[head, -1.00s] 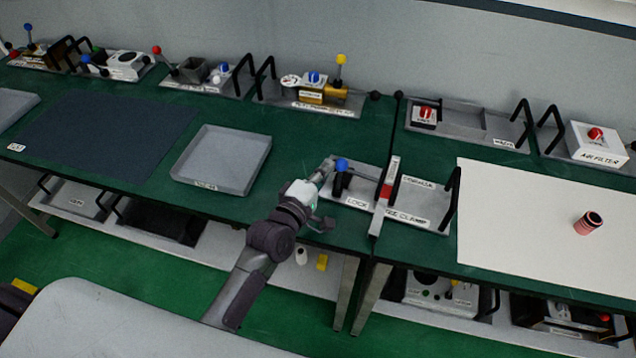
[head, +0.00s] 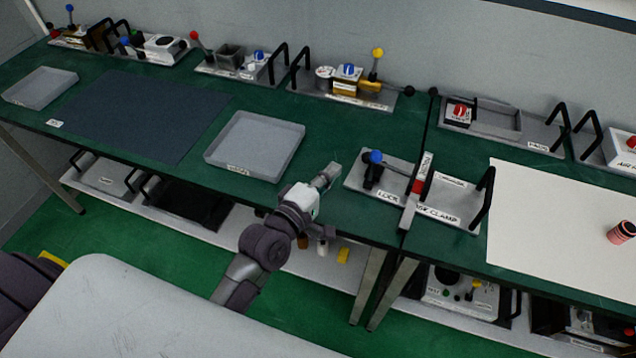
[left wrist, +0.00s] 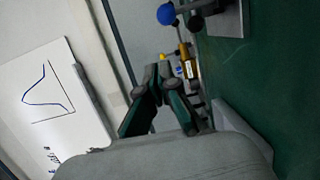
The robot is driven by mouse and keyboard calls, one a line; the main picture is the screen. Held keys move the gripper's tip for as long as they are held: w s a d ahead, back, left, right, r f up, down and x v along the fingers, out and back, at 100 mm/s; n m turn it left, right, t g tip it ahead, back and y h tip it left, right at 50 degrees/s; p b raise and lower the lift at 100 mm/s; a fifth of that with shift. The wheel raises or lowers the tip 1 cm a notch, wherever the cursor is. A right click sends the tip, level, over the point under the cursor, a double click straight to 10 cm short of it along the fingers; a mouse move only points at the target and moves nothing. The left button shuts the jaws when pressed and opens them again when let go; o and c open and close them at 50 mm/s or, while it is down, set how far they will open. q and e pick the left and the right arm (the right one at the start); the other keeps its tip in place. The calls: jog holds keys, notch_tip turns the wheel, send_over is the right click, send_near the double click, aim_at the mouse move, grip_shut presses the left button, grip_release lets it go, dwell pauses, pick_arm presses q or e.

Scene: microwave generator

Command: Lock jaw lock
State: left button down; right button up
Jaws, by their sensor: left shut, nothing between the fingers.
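The jaw lock is a black lever with a blue ball knob (head: 376,157) on a grey plate labelled "LOCK" (head: 388,196). The clamp (head: 421,187) with its red part stands just to the right on the same unit, near the table's front edge. My left gripper (head: 331,172) is shut and empty, a little left of the lock and apart from the knob. In the left wrist view the gripper's fingertips (left wrist: 158,72) meet, and the blue knob (left wrist: 166,14) shows beyond them at the top. My right gripper is not in view.
A grey tray (head: 255,146) lies left of my gripper, and a dark mat (head: 150,112) lies farther left. Black handles (head: 482,198) rise on the clamp's right. A white board (head: 550,225) bears a red cylinder (head: 621,232). Several devices line the back edge.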

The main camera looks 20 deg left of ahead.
pick_arm(q)
jog(key=v, duration=0.2)
jog(key=r+v, duration=0.1)
jog(key=v, duration=0.1)
jog(key=shift+a, duration=0.3)
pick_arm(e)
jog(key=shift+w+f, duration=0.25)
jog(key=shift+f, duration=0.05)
pick_arm(q)
jog(key=shift+s+f, duration=0.1)
